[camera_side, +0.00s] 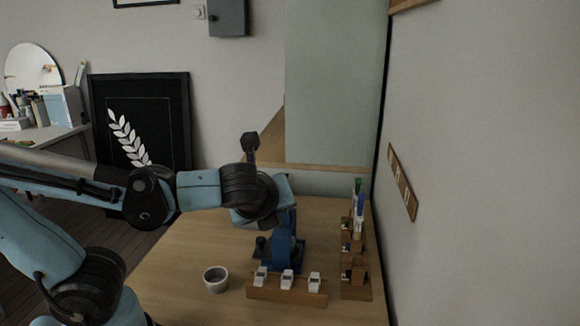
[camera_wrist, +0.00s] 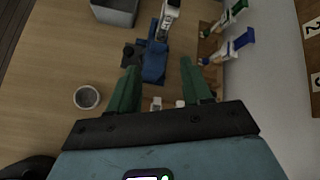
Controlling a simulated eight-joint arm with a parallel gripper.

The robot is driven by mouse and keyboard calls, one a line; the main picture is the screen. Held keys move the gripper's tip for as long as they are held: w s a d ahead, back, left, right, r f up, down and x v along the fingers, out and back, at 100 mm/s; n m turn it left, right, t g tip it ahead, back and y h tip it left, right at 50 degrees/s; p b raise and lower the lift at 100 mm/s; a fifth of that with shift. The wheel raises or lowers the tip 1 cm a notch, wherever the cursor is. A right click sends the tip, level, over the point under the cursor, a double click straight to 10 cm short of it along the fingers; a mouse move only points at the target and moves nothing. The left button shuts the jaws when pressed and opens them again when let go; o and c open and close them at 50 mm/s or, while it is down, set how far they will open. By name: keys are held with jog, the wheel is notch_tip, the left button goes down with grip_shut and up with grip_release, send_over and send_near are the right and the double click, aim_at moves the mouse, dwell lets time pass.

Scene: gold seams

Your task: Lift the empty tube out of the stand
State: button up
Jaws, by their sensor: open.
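My gripper (camera_wrist: 159,65) is open, its two green fingers apart with nothing seen between them. In the wrist view a blue device (camera_wrist: 154,62) lies beyond the fingertips. In the side view its blue body (camera_side: 285,250) stands on the table below my wrist; the fingers are hard to make out there. A wooden stand (camera_side: 348,292) at the right of the table holds tubes, with a green top (camera_side: 358,184) and a blue top (camera_side: 361,200) showing. The wrist view shows a green-and-white tube (camera_wrist: 228,17) and a blue-and-white tube (camera_wrist: 238,43). I cannot tell which tube is empty.
A low wooden rack (camera_side: 285,294) with white pieces stands at the table's front. A grey round cup (camera_side: 215,279) stands to its left. A grey box (camera_wrist: 115,12) is at the wrist view's top.

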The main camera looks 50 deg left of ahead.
jog(key=w+a+m, duration=0.1)
jog(key=w+a, duration=0.1)
jog(key=w+a+f+m+y, duration=0.1)
jog(key=w+a+m, duration=0.1)
jog(key=w+a+m+t, duration=0.1)
jog(key=w+a, duration=0.1)
jog(key=w, duration=0.1)
jog(key=shift+a+f+m+y, duration=0.15)
jog(key=shift+a+m+y, duration=0.15)
jog(key=shift+a+m, duration=0.1)
jog(key=shift+x, duration=0.9)
grip_shut()
